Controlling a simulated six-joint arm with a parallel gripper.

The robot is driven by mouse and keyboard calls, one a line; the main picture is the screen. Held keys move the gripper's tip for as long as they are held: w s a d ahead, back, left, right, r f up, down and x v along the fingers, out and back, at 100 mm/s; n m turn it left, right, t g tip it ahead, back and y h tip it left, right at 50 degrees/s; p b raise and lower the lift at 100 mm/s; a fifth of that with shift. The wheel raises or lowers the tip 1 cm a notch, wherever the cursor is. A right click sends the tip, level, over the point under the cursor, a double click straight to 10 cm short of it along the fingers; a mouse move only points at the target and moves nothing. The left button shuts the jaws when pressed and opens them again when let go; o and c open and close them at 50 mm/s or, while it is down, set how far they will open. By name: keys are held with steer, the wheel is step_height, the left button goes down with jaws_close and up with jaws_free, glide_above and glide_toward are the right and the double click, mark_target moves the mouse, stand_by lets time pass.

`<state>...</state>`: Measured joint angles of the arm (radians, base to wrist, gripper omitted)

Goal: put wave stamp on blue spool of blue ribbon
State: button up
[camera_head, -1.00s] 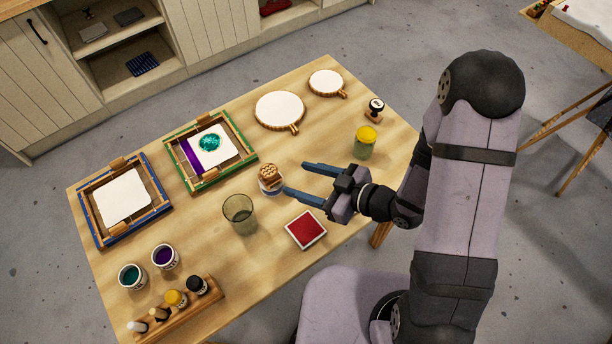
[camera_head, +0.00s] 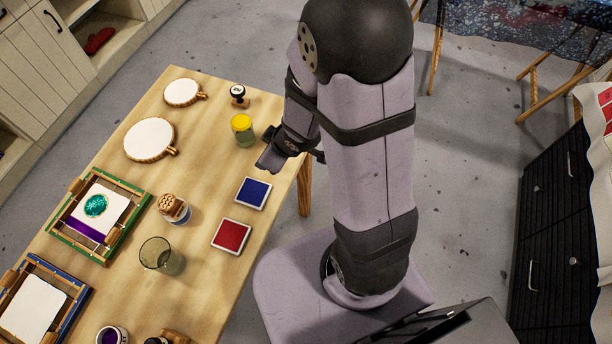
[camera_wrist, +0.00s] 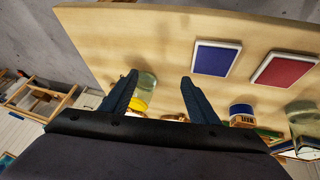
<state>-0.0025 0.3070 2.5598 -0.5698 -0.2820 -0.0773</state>
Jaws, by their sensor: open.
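A small stamp with a black knob handle (camera_head: 238,92) stands at the far end of the table; I cannot tell whether its pattern is a wave. I cannot make out a blue spool of blue ribbon in either view. My gripper (camera_head: 272,158) is by the table's right edge, near the yellow-lidded glass jar (camera_head: 242,130), partly hidden by my arm. In the wrist view my gripper (camera_wrist: 158,82) is open and empty. The glass jar (camera_wrist: 146,82) shows beyond and between its fingers.
A blue ink pad (camera_head: 253,193) and a red ink pad (camera_head: 232,236) lie near the right edge. A wood-topped tub (camera_head: 174,209), an empty glass (camera_head: 157,253), two round hoops (camera_head: 150,139) and a green-edged frame (camera_head: 65,235) share the table. Drawers (camera_head: 560,200) stand at right.

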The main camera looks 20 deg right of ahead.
steer(key=s+d+r+m+g+h, duration=0.1)
steer(key=s+d+r+m+g, duration=0.1)
steer(key=s, duration=0.5)
steer(key=s+d+r+m+g, duration=0.2)
steer(key=s+r+m+g, duration=0.2)
steer(key=s, duration=0.3)
steer(key=shift+r+m+h, duration=0.4)
steer(key=shift+r+m, duration=0.05)
steer(key=shift+m, duration=0.35)
